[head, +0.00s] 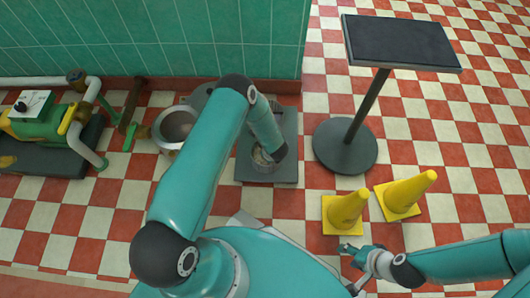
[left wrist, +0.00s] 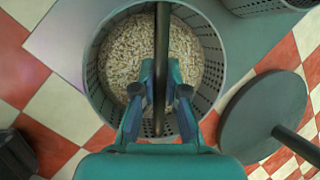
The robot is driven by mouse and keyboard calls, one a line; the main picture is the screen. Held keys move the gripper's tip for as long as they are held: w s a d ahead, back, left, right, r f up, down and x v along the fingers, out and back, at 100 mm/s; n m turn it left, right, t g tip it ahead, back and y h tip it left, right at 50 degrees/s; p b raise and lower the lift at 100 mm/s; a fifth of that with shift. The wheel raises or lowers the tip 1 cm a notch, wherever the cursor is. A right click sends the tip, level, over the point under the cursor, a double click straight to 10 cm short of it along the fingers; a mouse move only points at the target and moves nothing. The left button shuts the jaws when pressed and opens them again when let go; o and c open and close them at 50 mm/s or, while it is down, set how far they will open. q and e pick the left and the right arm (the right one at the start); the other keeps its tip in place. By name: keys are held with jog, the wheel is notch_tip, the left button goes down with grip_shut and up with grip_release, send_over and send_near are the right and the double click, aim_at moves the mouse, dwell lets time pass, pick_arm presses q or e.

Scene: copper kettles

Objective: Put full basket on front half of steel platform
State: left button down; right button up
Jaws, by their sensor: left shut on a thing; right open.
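The full basket (left wrist: 97,75) is a round perforated metal basket of pale grain with a dark bar handle across it. My left gripper (left wrist: 161,85) is shut on that handle in the left wrist view. In the head view the basket (head: 262,168) shows below my left wrist, over the front part of the grey steel platform (head: 287,130). The platform (left wrist: 62,28) also lies under it in the left wrist view, where the basket reaches past its edge. I cannot tell whether the basket touches it. My right gripper (head: 352,253) is open and empty near the yellow cones.
A second perforated basket (left wrist: 265,5) is at the platform's far side. A round-based stand (head: 345,147) with a dark top is right of the platform. Two yellow cones (head: 346,212) (head: 405,194) stand front right. A metal kettle (head: 176,126) and green pump (head: 42,125) are left.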

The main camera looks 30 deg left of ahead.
pick_arm(q)
jog(key=shift+r, duration=0.1)
jog(key=c, duration=1.2)
grip_release()
